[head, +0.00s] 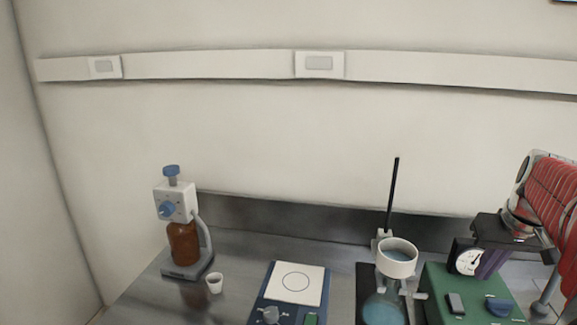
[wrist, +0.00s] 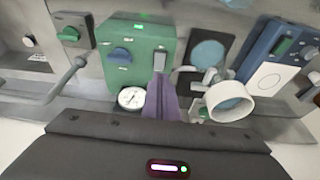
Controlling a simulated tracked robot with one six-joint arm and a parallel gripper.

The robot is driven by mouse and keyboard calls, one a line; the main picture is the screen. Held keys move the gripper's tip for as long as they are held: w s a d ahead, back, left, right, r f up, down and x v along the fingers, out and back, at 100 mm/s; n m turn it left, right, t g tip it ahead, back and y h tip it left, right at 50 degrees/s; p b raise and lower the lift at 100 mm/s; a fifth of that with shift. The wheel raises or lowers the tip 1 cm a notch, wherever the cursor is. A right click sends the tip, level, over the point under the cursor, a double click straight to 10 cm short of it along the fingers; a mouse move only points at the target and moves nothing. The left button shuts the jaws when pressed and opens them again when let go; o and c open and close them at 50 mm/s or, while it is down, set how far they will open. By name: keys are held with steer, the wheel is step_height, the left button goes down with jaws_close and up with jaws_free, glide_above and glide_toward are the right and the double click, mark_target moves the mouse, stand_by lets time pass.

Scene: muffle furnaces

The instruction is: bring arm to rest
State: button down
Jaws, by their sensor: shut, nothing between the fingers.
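My gripper (head: 488,268) is at the right of the head view, with purple fingers below a black body. My arm comes in from the right edge in a red sleeve. In the wrist view the purple fingers (wrist: 160,88) point up the picture from the dark gripper body. They are shut with nothing between them. They overlap the green box (wrist: 138,52) and are beside its round dial gauge (wrist: 131,98); whether they touch it I cannot tell.
The green box (head: 480,305) has a gauge (head: 468,262). A brown-bottle dispenser (head: 183,240) and small white cup (head: 215,283) stand farther left.

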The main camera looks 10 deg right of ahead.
steer(key=s+a+f+n, duration=0.1)
steer(key=s+a, duration=0.2)
steer(key=a, duration=0.7)
steer(key=s+a+f+n+t, duration=0.1)
steer(key=s+a, duration=0.3)
steer(key=a, duration=0.7)
steer(key=s+a+f+n+t+y, duration=0.1)
steer(key=s+a+f+n, duration=0.1)
steer(key=a, duration=0.8)
steer(key=shift+s+a+f, duration=0.35)
steer(key=shift+s+f, duration=0.3)
steer(key=shift+f, duration=0.1)
